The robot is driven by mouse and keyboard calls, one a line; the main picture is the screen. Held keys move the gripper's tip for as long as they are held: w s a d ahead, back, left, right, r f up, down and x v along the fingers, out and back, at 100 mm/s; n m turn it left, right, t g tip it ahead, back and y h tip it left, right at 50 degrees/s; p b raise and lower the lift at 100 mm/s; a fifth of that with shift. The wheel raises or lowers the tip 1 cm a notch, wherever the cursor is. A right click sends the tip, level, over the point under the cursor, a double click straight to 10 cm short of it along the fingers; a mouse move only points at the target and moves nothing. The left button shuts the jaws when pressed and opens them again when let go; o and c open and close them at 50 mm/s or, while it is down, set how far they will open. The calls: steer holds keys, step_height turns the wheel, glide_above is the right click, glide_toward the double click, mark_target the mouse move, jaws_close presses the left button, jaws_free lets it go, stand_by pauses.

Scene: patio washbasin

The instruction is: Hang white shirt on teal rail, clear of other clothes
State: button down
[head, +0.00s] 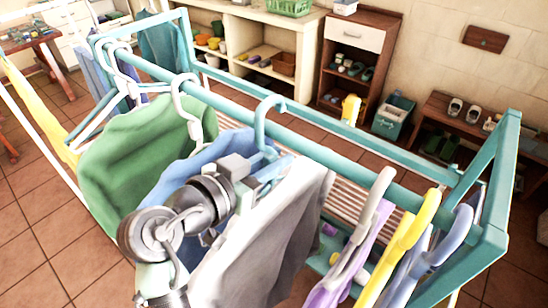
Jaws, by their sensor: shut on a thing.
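The teal rail (330,157) runs diagonally from upper left to lower right across a teal rack. My gripper (262,172) is at the middle of the rail, on its near side, shut on the hanger of the white shirt. The white shirt (265,245) hangs below the gripper, its left part hidden by my arm. A pale teal hook (268,112) loops up at the rail just above my gripper; whether it bears on the rail is unclear. A blue shirt (205,160) is close to the left, partly behind my gripper, and a green shirt (135,150) hangs beyond it.
A purple garment (345,262), a yellow hanger (408,240) and a blue-grey hanger (440,243) crowd the rail's right end. White and blue hangers (122,78) stand at the far left. A short stretch of rail right of the white shirt is bare.

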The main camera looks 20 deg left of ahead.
steer(key=shift+f+b, duration=1.15)
steer(key=shift+f, duration=0.05)
steer(key=c, duration=0.7)
jaws_free()
steer(key=shift+f, duration=0.15)
steer(key=s+a, duration=0.1)
steer(key=s, duration=0.2)
steer(key=s+a, duration=0.2)
steer(key=s, duration=0.2)
steer(key=s+a, duration=0.1)
steer(key=s, duration=0.3)
steer(key=shift+s+a, duration=0.1)
steer(key=shift+a, duration=0.2)
